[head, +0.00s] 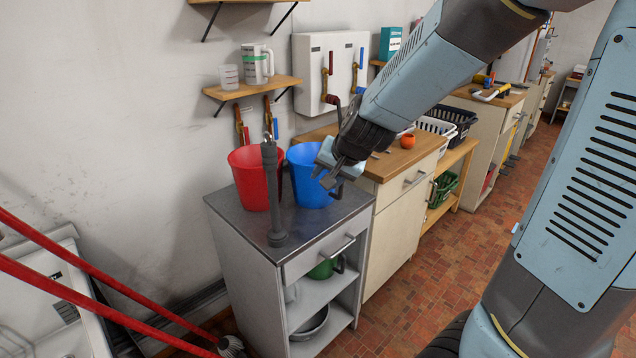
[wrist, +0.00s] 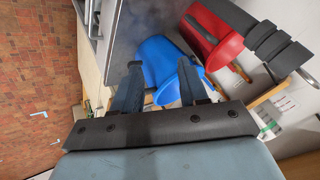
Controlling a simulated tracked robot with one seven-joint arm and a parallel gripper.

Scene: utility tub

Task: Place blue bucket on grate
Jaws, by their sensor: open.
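The blue bucket (head: 306,186) stands upright on the dark metal top of a grey cabinet, to the right of a red bucket. My gripper (head: 326,178) is open at the right side of the blue bucket in the head view, covering part of it. In the wrist view the blue bucket (wrist: 160,52) shows beyond and between my spread fingers (wrist: 160,78). I cannot tell whether the fingers touch it. A wire grate (head: 14,342) seems to show at the lower left edge of the head view, in the white tub (head: 58,262); most of it is out of view.
The red bucket (head: 250,184) stands close beside the blue one. A dark grey post-like object (head: 273,200) rises in front of it. Red bars (head: 95,310) cross the tub area. A shelf (head: 250,90) with cups hangs above. Wooden counter (head: 405,158) lies right.

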